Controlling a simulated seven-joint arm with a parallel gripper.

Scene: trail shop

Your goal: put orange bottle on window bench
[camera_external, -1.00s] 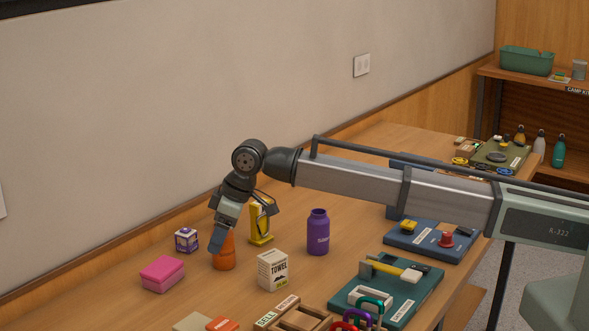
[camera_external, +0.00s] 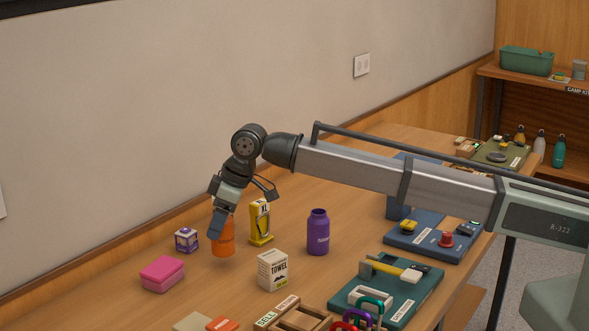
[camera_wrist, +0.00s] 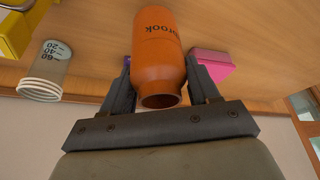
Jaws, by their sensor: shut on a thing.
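The orange bottle (camera_external: 223,240) is between the fingers of my gripper (camera_external: 218,222), over the left part of the wooden table. In the wrist view the bottle (camera_wrist: 160,50) points away from me, with dark lettering on its side and its open-looking rim near my palm. My gripper (camera_wrist: 158,88) is shut on it, one finger on each side. The bottle looks slightly raised off the table. No surface is labelled as the window bench, and I cannot tell which one it is.
Near the bottle stand a pink box (camera_external: 162,274), a small purple-white box (camera_external: 187,240), a yellow item (camera_external: 260,222), a towel box (camera_external: 272,270) and a purple bottle (camera_external: 318,232). Teal and blue boards with tools lie to the right. A shelf (camera_external: 520,78) stands at the back right.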

